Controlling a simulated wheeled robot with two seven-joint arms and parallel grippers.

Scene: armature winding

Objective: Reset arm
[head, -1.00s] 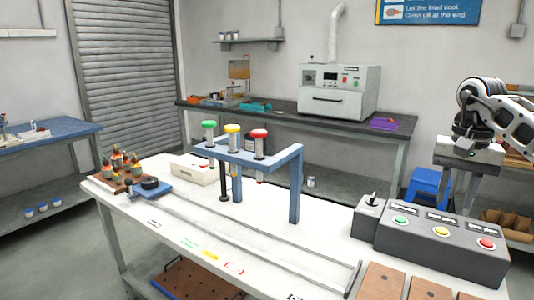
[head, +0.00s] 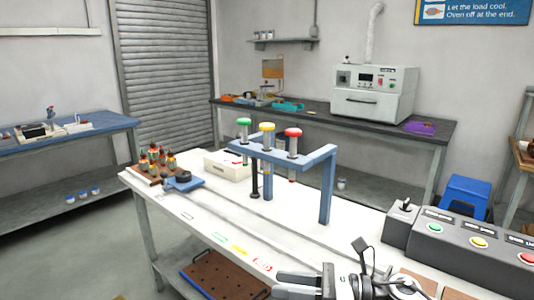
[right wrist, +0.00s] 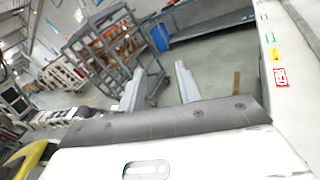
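My right gripper (head: 278,284) is low in the head view, just over the front edge of the white workbench (head: 225,205), pointing left. In the right wrist view its two fingers (right wrist: 160,88) stand apart with only floor between them, so it is open and empty. My left gripper is in neither view.
A blue stand (head: 285,155) with green, yellow and red-topped plungers stands mid-bench. A rack of armatures (head: 157,165) sits at the far left end. A grey button panel (head: 475,240) and a lever box (head: 402,222) are at the right. A brown perforated board (head: 222,280) lies below.

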